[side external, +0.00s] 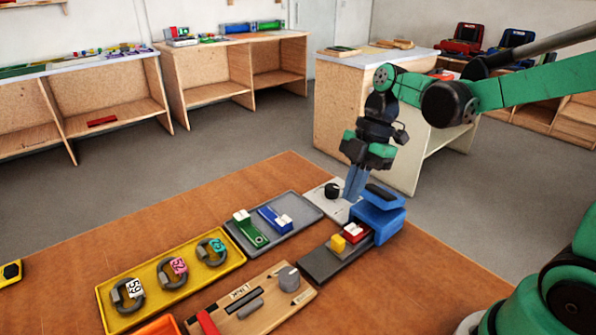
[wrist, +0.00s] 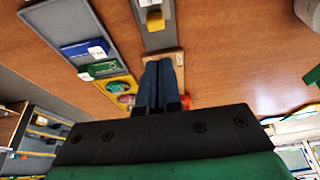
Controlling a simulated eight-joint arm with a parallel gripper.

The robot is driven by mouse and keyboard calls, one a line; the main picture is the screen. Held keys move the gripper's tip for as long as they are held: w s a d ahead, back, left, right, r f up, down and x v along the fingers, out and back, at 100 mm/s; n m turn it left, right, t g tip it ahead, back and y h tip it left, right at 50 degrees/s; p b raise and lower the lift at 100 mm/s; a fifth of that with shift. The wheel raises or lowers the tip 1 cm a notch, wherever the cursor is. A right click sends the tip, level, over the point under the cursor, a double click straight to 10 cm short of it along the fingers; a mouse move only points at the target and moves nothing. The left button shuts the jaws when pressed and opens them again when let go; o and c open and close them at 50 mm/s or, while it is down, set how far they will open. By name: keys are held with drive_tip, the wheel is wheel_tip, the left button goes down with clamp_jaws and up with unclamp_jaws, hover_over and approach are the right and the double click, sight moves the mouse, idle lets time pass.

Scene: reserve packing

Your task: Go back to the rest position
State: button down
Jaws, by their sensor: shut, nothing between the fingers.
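My gripper (side external: 353,196) hangs from my green and black arm, its blue fingers pointing down and pressed together with nothing held. In the side view it appears above the table, beside the blue block-like fixture (side external: 377,222) and near the white plate with a black knob (side external: 318,206). I cannot tell how far its tips are above the surface. In the wrist view the shut fingers (wrist: 164,64) cover part of a wooden board (wrist: 180,57).
The table holds a grey tray (side external: 294,240) with green and blue pieces, a yellow tray (side external: 234,264) with tagged rings, a dark plate (side external: 318,268) with yellow and red blocks, and a wooden board (side external: 262,312). Shelves stand behind.

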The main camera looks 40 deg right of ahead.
drive_tip(key=s+m+t+h, duration=0.1)
drive_tip(key=m+t, duration=0.1)
drive_tip(key=m, duration=0.4)
drive_tip(key=s+r+m+t+h, duration=0.1)
drive_tip(key=m+t, duration=0.1)
drive_tip(key=m, duration=0.4)
drive_tip(key=a+m+t+h, duration=0.1)
drive_tip(key=m+t+h, duration=0.1)
drive_tip(key=m, duration=0.3)
drive_tip(key=shift+s+r+m+t, duration=0.4)
drive_tip(key=shift+t, duration=0.1)
